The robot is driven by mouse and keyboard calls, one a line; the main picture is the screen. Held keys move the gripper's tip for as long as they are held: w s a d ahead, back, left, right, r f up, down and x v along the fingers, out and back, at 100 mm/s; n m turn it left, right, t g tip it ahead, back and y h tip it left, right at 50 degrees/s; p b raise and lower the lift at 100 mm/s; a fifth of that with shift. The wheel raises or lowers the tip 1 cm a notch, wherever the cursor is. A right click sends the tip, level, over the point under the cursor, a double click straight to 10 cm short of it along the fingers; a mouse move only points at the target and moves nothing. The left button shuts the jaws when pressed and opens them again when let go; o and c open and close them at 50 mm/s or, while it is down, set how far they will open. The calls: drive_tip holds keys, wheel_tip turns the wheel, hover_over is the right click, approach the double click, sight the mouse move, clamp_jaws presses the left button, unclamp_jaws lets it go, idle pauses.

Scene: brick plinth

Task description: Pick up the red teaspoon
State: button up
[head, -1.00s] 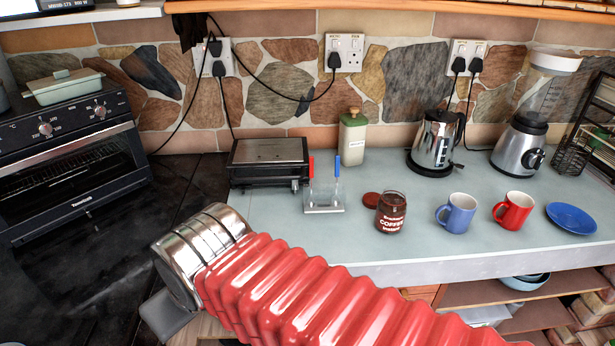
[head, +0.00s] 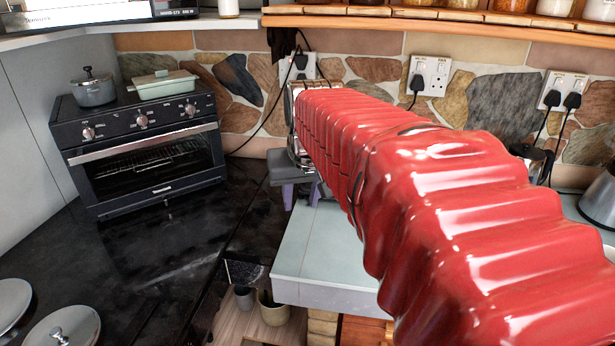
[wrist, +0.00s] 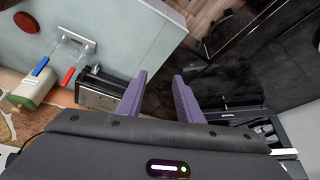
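The red teaspoon (wrist: 69,76) shows its red handle in the wrist view, beside a spoon with a blue handle (wrist: 40,67). Both are at a small clear holder (wrist: 76,42) on the pale counter, left of my gripper. The lower part of the red teaspoon is hard to make out. In the head view my red arm hides the spoons and holder. My gripper (wrist: 159,76) has two purple fingers, spread apart and empty; they also show in the head view (head: 302,192), near the left end of the counter.
A black and silver grill (wrist: 101,91) stands between the spoons and my fingers. A green-topped bottle (wrist: 33,88) is beside the spoons, and a dark red lid (wrist: 26,21) lies nearby. A black toaster oven (head: 145,150) stands left on the dark worktop (head: 140,250), which has clear room.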

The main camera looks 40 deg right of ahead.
drive_tip(key=s+d+m+g+h, duration=0.1)
drive_tip(key=d+m, duration=0.3)
drive_tip(key=d, duration=2.2)
drive_tip(key=shift+m+g, duration=0.3)
drive_tip(key=shift+a, duration=0.1)
drive_tip(key=x, duration=0.8)
drive_tip(key=shift+f, duration=0.25)
drive_tip(key=shift+d+x, duration=0.2)
drive_tip(key=shift+x, duration=2.5)
drive_tip(key=shift+r, duration=0.1)
